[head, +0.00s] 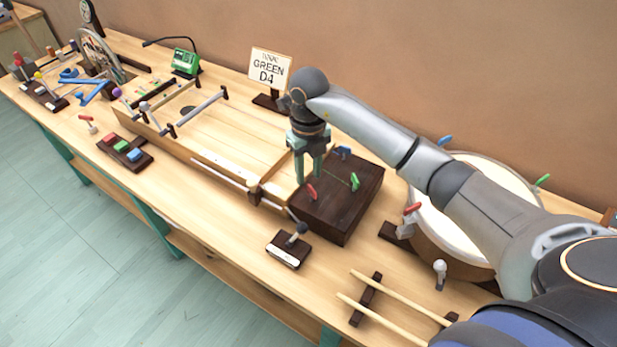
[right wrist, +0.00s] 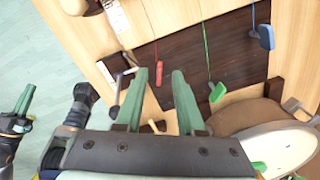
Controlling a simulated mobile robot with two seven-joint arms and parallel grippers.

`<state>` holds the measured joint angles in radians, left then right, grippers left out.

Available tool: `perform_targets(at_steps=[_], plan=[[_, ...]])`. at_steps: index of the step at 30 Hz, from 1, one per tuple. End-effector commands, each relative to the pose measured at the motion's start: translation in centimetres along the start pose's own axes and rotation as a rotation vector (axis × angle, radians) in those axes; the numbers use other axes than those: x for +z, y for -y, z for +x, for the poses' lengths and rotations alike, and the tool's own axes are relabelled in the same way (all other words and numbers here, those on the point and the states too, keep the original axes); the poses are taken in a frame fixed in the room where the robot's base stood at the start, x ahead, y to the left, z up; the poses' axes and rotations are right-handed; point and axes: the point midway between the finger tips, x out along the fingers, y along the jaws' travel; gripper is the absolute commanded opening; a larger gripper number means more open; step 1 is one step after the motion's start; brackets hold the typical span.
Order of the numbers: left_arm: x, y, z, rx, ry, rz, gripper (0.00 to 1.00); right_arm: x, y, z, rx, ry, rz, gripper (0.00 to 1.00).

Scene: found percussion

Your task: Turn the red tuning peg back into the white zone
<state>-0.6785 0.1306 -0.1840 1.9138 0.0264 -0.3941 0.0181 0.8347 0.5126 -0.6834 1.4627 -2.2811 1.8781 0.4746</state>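The red tuning peg (head: 311,191) stands at the near left part of a dark wooden box (head: 338,222). In the right wrist view the red peg (right wrist: 159,73) shows just beyond the gap between the fingertips. My right gripper (head: 307,178) points down over the box's left side. Its green fingers (right wrist: 161,72) are apart, with nothing held; I cannot tell whether they touch the peg. My left gripper (right wrist: 22,108) shows at the left edge of the right wrist view, its opening unclear. I cannot make out a white zone.
A green peg (head: 355,181) and a blue peg (head: 344,152) stand on the same box. A lever on a dark base (head: 284,252) stands in front. A drum (head: 453,240) stands to the right, partly behind my arm. A long wooden frame (head: 222,133) lies left.

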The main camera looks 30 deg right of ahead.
Motion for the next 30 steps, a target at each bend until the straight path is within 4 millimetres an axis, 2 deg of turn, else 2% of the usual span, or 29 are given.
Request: perform_targets(at_steps=[3, 6, 17, 27, 30], plan=[[-0.1, 0.0, -0.1, 0.0, 0.0, 0.0, 0.0, -0.1, 0.0, 1.6, 0.001, -0.002, 0.0, 0.38], [-0.1, 0.0, -0.1, 0.0, 0.0, 0.0, 0.0, 0.0, 0.0, 2.4, 0.0, 0.0, 0.0, 0.38], [-0.1, 0.0, -0.1, 0.0, 0.0, 0.0, 0.0, 0.0, 0.0, 2.9, 0.001, 0.001, -0.001, 0.38], [-0.1, 0.0, -0.1, 0.0, 0.0, 0.0, 0.0, 0.0, 0.0, 2.8, 0.001, 0.001, -0.001, 0.0], [-0.1, 0.0, -0.1, 0.0, 0.0, 0.0, 0.0, 0.0, 0.0, 2.8, 0.001, 0.001, -0.001, 0.0]])
